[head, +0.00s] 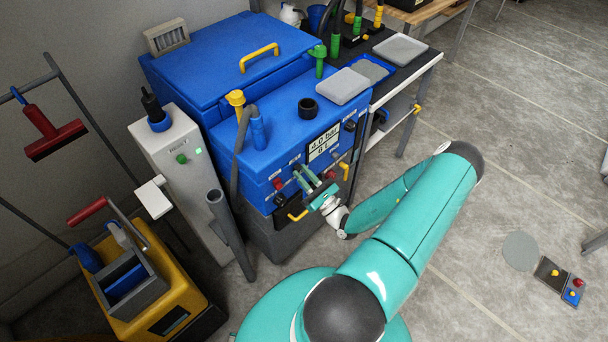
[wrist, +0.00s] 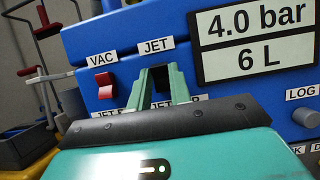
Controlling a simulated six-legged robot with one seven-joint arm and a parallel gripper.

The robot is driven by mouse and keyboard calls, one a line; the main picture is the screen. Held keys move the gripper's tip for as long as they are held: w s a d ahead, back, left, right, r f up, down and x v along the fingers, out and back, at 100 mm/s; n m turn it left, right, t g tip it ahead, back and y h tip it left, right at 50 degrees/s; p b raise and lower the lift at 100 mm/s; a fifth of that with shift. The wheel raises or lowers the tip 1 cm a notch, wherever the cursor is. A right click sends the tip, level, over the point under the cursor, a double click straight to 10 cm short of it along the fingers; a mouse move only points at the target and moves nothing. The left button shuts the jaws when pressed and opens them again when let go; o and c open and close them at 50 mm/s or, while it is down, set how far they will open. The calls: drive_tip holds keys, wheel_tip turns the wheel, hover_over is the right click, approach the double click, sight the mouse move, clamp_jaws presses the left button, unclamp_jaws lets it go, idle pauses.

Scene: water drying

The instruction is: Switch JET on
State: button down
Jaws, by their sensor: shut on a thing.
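The blue machine (head: 268,135) carries a front panel with a JET label (wrist: 156,46). My gripper (wrist: 157,78) is at the panel right under that label, its green fingers close together on the JET switch. In the head view my gripper (head: 306,177) reaches the panel from the front right. To the left, a red switch (wrist: 106,86) sits under the VAC label (wrist: 102,58). The display (wrist: 253,38) reads 4.0 bar and 6 L; it also shows in the head view (head: 324,142).
A LOG knob (wrist: 302,117) is at the panel's right. A yellow handle (head: 297,215) sits below my gripper. A grey RESET box (head: 180,165) with a green light and a yellow cleaning cart (head: 165,300) stand left. Open floor (head: 480,180) lies right.

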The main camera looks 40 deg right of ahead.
drive_tip(key=c, duration=1.3)
unclamp_jaws()
drive_tip(key=v, duration=1.3)
drive_tip(key=shift+s+f, duration=0.15)
drive_tip(key=shift+s, duration=0.2)
drive_tip(key=w+a+r+n+g+y, duration=0.3)
drive_tip(key=a+r+n+g+y, duration=0.3)
drive_tip(key=a+r+n+g, duration=0.35)
drive_tip(key=w+a+r+n+g+y, duration=0.4)
drive_tip(key=a+r+n+g+y, duration=0.2)
drive_tip(key=r+n+g, duration=0.55)
drive_tip(key=s+a+r+n+t+h, duration=0.1)
drive_tip(key=a+r+n+h, duration=0.3)
drive_tip(key=r+n, duration=0.1)
drive_tip(key=s+a+r+n+t+h, duration=0.1)
drive_tip(key=a+r+n+h, duration=0.3)
drive_tip(key=r, duration=0.4)
drive_tip(key=s+a+r+n+t+h, duration=0.1)
drive_tip(key=s+a+r+n+h, duration=0.1)
drive_tip(key=r, duration=0.5)
drive_tip(key=shift+s+a+r+n+t+h, duration=0.1)
drive_tip(key=shift+s+a+n+t+h, duration=0.1)
drive_tip(key=shift+a+n+h, duration=0.45)
drive_tip(key=shift+s+a+n+t+h, duration=0.1)
drive_tip(key=shift+s+a+n+h, duration=0.15)
drive_tip(key=shift+n+h, duration=0.7)
